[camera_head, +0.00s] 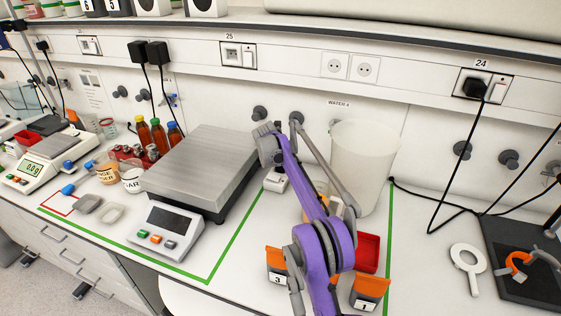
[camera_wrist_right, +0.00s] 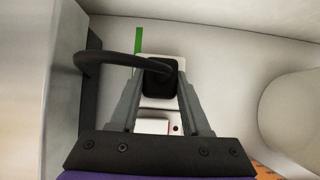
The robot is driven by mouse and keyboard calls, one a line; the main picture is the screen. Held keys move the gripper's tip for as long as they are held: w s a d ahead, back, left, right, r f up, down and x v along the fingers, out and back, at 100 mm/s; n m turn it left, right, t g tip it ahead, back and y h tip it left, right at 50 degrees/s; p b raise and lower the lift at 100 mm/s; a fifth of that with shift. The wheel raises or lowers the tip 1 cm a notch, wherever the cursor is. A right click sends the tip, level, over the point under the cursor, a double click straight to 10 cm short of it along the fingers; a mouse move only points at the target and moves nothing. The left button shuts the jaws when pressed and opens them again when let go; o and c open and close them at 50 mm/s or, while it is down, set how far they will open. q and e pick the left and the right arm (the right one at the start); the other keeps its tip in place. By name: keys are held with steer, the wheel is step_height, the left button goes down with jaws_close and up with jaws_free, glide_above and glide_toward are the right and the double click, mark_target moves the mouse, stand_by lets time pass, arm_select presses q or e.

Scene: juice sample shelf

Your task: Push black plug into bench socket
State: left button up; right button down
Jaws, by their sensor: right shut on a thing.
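My right gripper (camera_wrist_right: 158,82) is shut on the black plug (camera_wrist_right: 161,72), whose thick black cable (camera_wrist_right: 108,60) bends away to the left. The white bench socket (camera_wrist_right: 150,110) lies directly below the plug, with a red-edged switch and a small red dot on the near side. I cannot tell whether the plug's face touches the socket. In the head view the socket (camera_head: 276,183) shows beside the silver balance, under my purple right arm. The arm hides the plug there. My left gripper is not in view.
The large silver balance (camera_head: 203,165) stands close on the left. A tall white container (camera_head: 364,165) stands close on the right. Orange-topped boxes (camera_head: 370,290) and a red tray (camera_head: 367,252) lie in front. Green tape (camera_head: 238,235) marks the bench.

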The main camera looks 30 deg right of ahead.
steer(key=shift+f, duration=0.3)
stand_by(0.4)
steer(key=shift+c, duration=1.4)
jaws_free()
steer(key=v, duration=1)
steer(key=shift+s+a+r, duration=0.15)
steer(key=shift+s+r, duration=0.05)
steer(key=shift+r, duration=0.1)
steer(key=shift+f, duration=0.1)
